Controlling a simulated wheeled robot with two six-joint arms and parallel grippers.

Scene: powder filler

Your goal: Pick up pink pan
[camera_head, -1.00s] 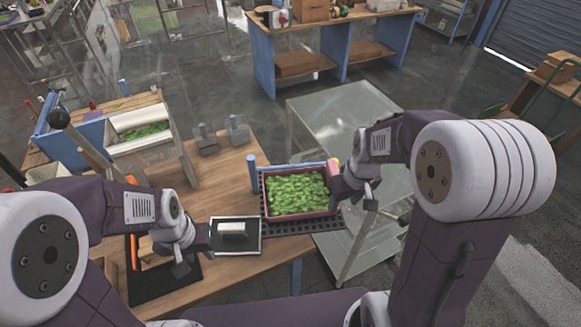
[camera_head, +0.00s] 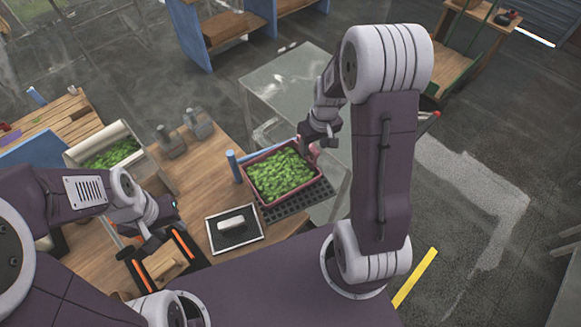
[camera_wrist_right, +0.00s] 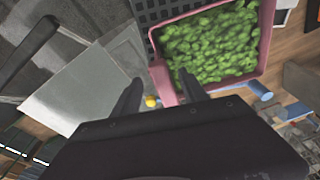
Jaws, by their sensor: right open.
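The pink pan (camera_head: 258,196) is full of green leafy pieces and sits at the right end of the wooden table, over a black perforated mat. My right gripper (camera_head: 312,143) is at the pan's far right corner. In the right wrist view, the open fingers of my right gripper (camera_wrist_right: 160,90) straddle the pink handle (camera_wrist_right: 162,80) sticking out from the pan (camera_wrist_right: 266,45); contact cannot be told. My left gripper (camera_head: 152,232) is low over the table's near left part, by a dark orange-edged tray; its jaws are unclear.
A dark tray with a white block (camera_head: 236,228) lies left of the pan. A blue post (camera_head: 233,166) stands by the pan's left corner. A box of greens (camera_head: 120,150) and two grey weights (camera_head: 198,124) are further left. A glass-topped table (camera_head: 285,85) stands behind.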

